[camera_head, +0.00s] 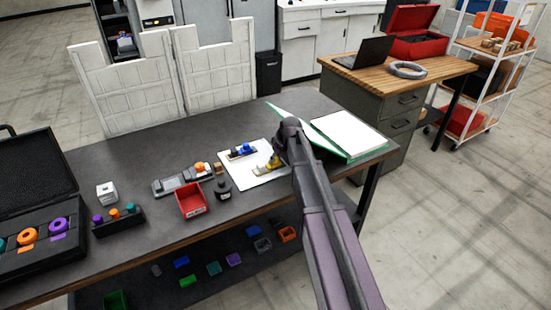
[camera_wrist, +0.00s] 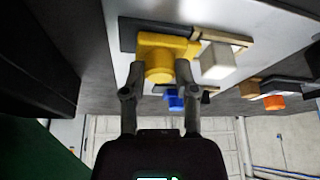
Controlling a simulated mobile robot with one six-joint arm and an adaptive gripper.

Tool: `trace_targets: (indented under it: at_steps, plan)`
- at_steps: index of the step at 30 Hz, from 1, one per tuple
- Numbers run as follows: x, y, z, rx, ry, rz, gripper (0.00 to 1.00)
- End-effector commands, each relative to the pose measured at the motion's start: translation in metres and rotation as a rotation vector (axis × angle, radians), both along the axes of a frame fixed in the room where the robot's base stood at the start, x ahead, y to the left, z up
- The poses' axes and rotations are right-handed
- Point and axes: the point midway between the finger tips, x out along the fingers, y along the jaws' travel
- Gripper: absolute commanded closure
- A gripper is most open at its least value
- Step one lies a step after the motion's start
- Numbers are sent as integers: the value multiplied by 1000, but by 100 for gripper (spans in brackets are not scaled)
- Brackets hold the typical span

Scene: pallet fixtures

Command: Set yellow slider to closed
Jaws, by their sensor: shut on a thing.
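The yellow slider (camera_head: 263,169) sits on a white plate (camera_head: 240,179) on the dark workbench. In the wrist view, its yellow body with a round knob (camera_wrist: 160,62) is on a dark and tan rail (camera_wrist: 225,37), with a white block (camera_wrist: 218,60) beside it. My gripper (camera_head: 276,162) reaches down to the slider. In the wrist view, its fingers (camera_wrist: 158,84) are shut on the knob, one on each side. My arm hides part of the slider in the head view.
A blue slider (camera_head: 243,150) lies close by on the same plate. A green binder (camera_head: 345,135) is right of my gripper. A red bin (camera_head: 192,199), a dark bottle (camera_head: 222,188) and a grey fixture (camera_head: 180,180) stand to the left. The bench's back middle is clear.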

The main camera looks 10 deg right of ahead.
Motion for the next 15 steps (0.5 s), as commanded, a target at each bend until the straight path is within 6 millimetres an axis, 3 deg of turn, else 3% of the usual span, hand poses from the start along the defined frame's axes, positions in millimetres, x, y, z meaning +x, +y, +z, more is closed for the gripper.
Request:
trace_targets:
  at_steps: [13,14,15]
  plan:
    - [-4,11,0,4,3,2,100]
    - [-4,12,0,4,3,2,59]
    - [-4,12,0,5,3,2,47]
